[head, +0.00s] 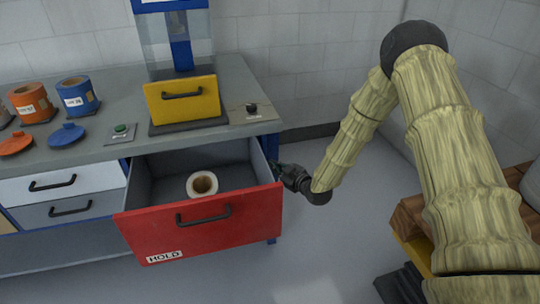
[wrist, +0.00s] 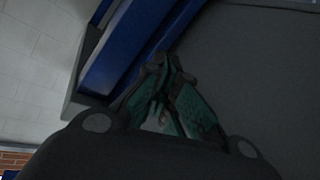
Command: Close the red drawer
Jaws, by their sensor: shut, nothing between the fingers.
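The red drawer (head: 203,223) is pulled far out of the grey-topped cabinet. Its front has a black handle (head: 203,215) and a HOLD label. A pale roll (head: 202,184) stands inside the drawer. My gripper (head: 277,169) is shut and empty, at the right side of the drawer, behind the red front and near the blue cabinet frame. I cannot tell whether it touches the drawer side. In the wrist view, the fingers (wrist: 160,72) are together in front of a blue frame member (wrist: 150,45).
White (head: 62,183) and grey (head: 71,209) drawers are shut at left. A wooden pallet (head: 408,220) is at right. Floor in front is clear.

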